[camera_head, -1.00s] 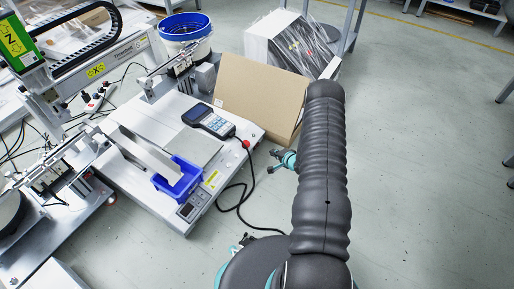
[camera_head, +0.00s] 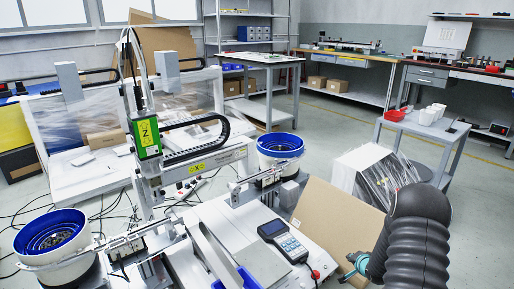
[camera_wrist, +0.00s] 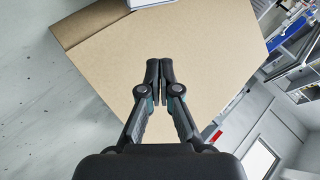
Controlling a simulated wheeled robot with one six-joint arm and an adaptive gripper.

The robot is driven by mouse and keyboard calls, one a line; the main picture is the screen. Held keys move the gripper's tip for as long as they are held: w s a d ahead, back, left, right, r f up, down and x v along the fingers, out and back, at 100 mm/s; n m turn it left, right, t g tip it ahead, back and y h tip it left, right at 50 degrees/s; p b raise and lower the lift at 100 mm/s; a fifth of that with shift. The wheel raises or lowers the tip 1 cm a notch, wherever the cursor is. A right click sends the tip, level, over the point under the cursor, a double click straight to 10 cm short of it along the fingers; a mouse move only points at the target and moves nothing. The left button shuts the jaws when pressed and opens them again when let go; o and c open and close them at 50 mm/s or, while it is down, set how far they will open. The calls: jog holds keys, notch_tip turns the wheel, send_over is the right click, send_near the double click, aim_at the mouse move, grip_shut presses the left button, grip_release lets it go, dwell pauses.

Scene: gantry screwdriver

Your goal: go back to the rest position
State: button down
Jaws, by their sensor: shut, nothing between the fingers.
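My gripper (camera_wrist: 159,82) shows in the wrist view with its two black fingers together and nothing between them. A brown cardboard sheet or box side (camera_wrist: 215,45) fills much of the view beyond the fingertips.
The cardboard (camera_head: 335,222) stands right beside the machine base, close to my arm. A handheld controller (camera_head: 283,240) lies on the base. Blue-rimmed feeder bowls (camera_head: 280,146) flank the gantry. A plastic-wrapped box (camera_head: 375,172) stands behind the cardboard. Open floor (camera_head: 480,200) lies to the right.

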jog(key=s+a+r+n+g+h+p, duration=0.1)
jog(key=s+a+r+n, duration=0.15)
jog(key=r, duration=0.85)
jog(key=s+a+r+n+h+p, duration=0.1)
jog(key=s+a+r, duration=0.25)
jog(key=r, duration=0.75)
jog(key=s+a+r+n+g+h+p, duration=0.15)
jog(key=s+r, duration=0.25)
jog(key=r, duration=0.7)
jog(key=s+a+r+n+y+p, duration=0.1)
jog(key=s+a+r, duration=0.3)
jog(key=s, duration=0.6)
jog(key=s+a+r+n+g+y+p, duration=0.1)
jog(key=s+a+r+n, duration=0.2)
jog(key=s, duration=0.7)
jog(key=s+a+r+n+g+y+p, duration=0.1)
jog(key=s+a+r+n, duration=0.1)
jog(key=s+a+r, duration=0.4)
jog(key=s, duration=0.4)
jog(key=shift+a+p, duration=0.3)
jog(key=shift+a, duration=0.05)
